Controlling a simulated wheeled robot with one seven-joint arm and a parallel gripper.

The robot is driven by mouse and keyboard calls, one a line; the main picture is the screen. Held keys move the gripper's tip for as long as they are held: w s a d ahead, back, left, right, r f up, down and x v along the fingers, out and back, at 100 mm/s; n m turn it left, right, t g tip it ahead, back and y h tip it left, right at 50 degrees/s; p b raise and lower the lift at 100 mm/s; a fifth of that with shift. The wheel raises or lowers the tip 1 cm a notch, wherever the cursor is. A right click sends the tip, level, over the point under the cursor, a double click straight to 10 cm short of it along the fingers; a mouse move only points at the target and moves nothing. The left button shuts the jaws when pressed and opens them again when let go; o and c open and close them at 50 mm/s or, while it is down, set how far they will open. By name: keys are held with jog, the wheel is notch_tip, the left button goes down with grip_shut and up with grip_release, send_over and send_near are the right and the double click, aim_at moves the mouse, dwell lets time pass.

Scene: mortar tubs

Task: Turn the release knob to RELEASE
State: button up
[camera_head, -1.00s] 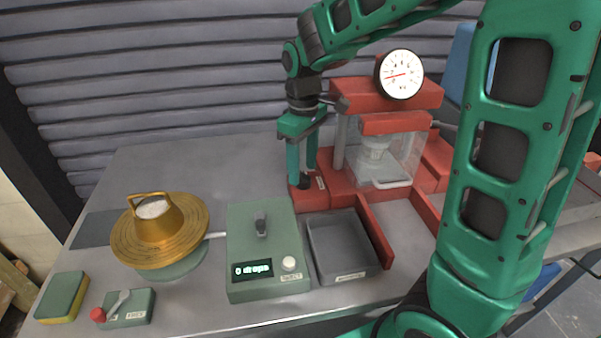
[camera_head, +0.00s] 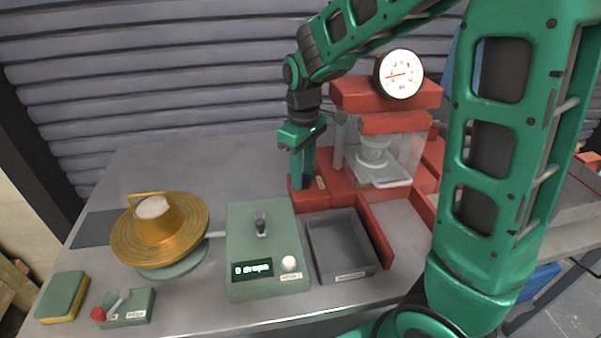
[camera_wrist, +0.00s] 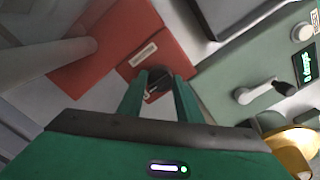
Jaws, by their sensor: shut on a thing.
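My gripper (camera_head: 301,181) points down at the left front corner of the red press base (camera_head: 345,190). In the wrist view its two green fingers (camera_wrist: 157,88) are closed on the dark release knob (camera_wrist: 156,77), which sits on a red block beside a small white label (camera_wrist: 143,54). In the head view the fingers hide the knob. The label's text is too small to read, so I cannot tell which mark the knob points at.
A green box (camera_head: 263,215) with a lever and a display stands left of a grey tray (camera_head: 342,251). A brass flow table (camera_head: 160,240), a sponge (camera_head: 62,297) and a small red-handled switch box (camera_head: 128,308) are at left. A gauge (camera_head: 398,74) tops the press.

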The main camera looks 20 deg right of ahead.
jog(key=shift+d+m, duration=0.1)
jog(key=shift+m, duration=0.2)
jog(key=m, duration=0.8)
jog(key=shift+w+m, duration=0.1)
jog(key=shift+m, duration=0.2)
jog(key=m, duration=0.8)
jog(key=shift+r, duration=0.1)
jog(key=shift+m, duration=0.4)
jog(key=o, duration=1)
jog(key=shift+o, duration=0.2)
notch_tip(320, 180, up, 11)
jog(key=shift+f, duration=0.2)
